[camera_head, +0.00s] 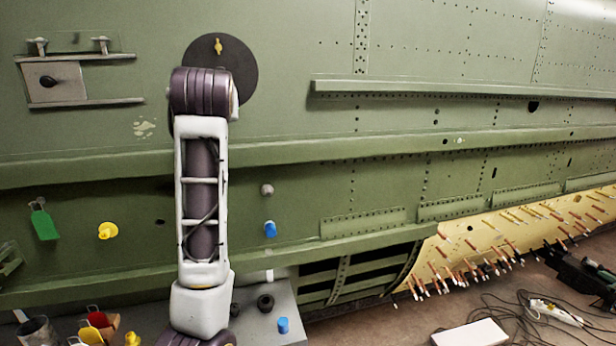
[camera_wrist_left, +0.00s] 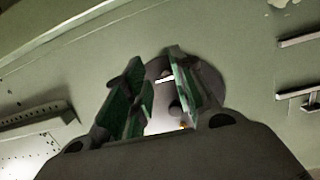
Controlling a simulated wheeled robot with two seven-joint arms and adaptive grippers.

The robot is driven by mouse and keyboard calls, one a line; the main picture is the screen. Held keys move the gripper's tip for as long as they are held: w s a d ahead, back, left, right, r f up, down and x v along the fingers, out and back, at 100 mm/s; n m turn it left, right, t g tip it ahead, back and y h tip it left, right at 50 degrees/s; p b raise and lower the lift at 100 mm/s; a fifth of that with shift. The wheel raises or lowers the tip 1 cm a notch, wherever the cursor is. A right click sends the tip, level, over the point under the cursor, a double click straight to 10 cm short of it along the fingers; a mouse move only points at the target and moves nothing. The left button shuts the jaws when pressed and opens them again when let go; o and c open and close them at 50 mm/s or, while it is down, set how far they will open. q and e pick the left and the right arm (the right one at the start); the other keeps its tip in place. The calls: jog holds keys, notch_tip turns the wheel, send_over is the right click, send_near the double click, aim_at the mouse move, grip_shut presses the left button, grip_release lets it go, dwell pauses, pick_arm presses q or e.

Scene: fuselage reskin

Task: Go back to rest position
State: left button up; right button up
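My left gripper (camera_wrist_left: 155,85) shows in the left wrist view. Its two green-padded fingers are spread apart with nothing between them. They point at the green fuselage wall (camera_wrist_left: 105,45), in front of a dark round disc (camera_wrist_left: 207,78) on it; I cannot tell the gap. In the head view the disc (camera_head: 243,72) sits behind the top of my arm, with a yellow knob (camera_head: 218,47) on it. The arm rises in front of the wall and hides the gripper there. My right gripper is in neither view.
Rails (camera_head: 430,88) stick out along the wall. Green (camera_head: 44,222), yellow (camera_head: 108,231) and blue (camera_head: 270,229) pieces are on it. Below are a grey surface (camera_head: 260,322) with small parts, and a yellow panel (camera_head: 480,240) with many pins. Cables and a white box (camera_head: 470,334) lie at lower right.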

pick_arm(q)
jog(key=s+a+f+m+g+h, duration=0.1)
jog(key=s+a+f+g, duration=0.15)
jog(key=f, duration=1.65)
jog(key=s+a+f+m+g+h, duration=0.1)
jog(key=s+f+g, duration=0.2)
jog(key=f, duration=1.7)
jog(key=s+f+m+g+h, duration=0.1)
jog(key=s+f+g, duration=0.2)
jog(key=s+f, duration=1.05)
jog(key=s+f+m+g+h, duration=0.15)
jog(key=s+f+g, duration=0.25)
jog(key=s+f, duration=0.9)
jog(key=s+f+b, duration=0.1)
jog(key=s+f, duration=0.2)
jog(key=f, duration=1.3)
jog(key=s+f, duration=0.2)
jog(key=f, duration=1.4)
jog(key=s+a+f+g+b, duration=0.1)
jog(key=s+a+f+g, duration=0.1)
jog(key=s+f, duration=1.8)
jog(key=shift+s+a+f+y, duration=0.15)
jog(key=shift+s+a+y, duration=0.35)
jog(key=shift+s, duration=0.65)
jog(key=shift+m, duration=0.25)
